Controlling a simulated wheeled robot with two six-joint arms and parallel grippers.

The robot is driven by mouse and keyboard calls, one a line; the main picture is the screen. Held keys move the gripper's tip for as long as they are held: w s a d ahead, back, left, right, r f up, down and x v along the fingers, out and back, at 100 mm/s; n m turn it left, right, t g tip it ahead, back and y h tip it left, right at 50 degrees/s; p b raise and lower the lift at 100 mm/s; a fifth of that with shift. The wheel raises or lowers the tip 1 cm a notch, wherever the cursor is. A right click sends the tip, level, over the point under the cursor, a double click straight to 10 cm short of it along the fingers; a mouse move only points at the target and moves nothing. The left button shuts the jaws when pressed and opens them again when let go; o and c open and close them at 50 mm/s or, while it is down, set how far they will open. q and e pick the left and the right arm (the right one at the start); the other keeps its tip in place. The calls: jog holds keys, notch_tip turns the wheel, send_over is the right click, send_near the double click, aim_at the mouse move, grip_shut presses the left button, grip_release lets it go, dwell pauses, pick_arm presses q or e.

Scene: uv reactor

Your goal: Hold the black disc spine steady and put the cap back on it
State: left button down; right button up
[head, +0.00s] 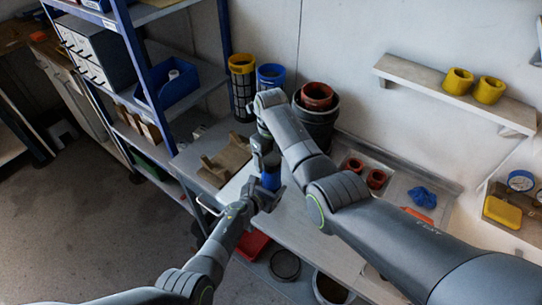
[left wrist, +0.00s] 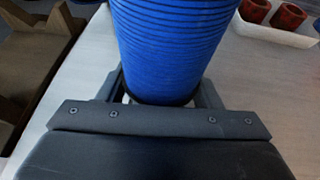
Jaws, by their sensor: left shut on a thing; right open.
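A blue ribbed stack of discs (left wrist: 170,45) stands upright between the fingers of my left gripper (left wrist: 160,98), with a dark band at its lower end. In the head view the stack is a short blue piece (head: 270,180) above my left gripper (head: 264,196), which is shut on it. My right gripper (head: 264,155) points down, open, just above the stack's top; whether it touches is unclear. The black spine inside the discs is hidden. I cannot make out the cap; the right gripper covers the stack's top end.
A wooden cradle (head: 226,158) lies on the bench left of the grippers. Behind stand a yellow-rimmed cylinder (head: 242,86), a blue-rimmed one (head: 270,76) and a dark vessel (head: 318,115). A tray with red-brown rings (head: 376,179) and a blue cloth (head: 422,197) lie right.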

jog(key=shift+r, duration=2.25)
jog(key=shift+c, duration=0.4)
jog(key=n, duration=0.6)
jog(key=shift+r, duration=0.25)
jog(key=n, duration=0.6)
jog(key=shift+r, duration=0.25)
jog(key=n, duration=0.6)
jog(key=shift+r+n, duration=0.2)
jog(key=shift+n, duration=0.1)
jog(key=n, duration=0.6)
jog(key=shift+r, duration=0.25)
jog(key=n, duration=0.6)
jog(key=shift+r, duration=0.25)
jog(key=n, duration=0.7)
jog(key=shift+r+n, duration=0.3)
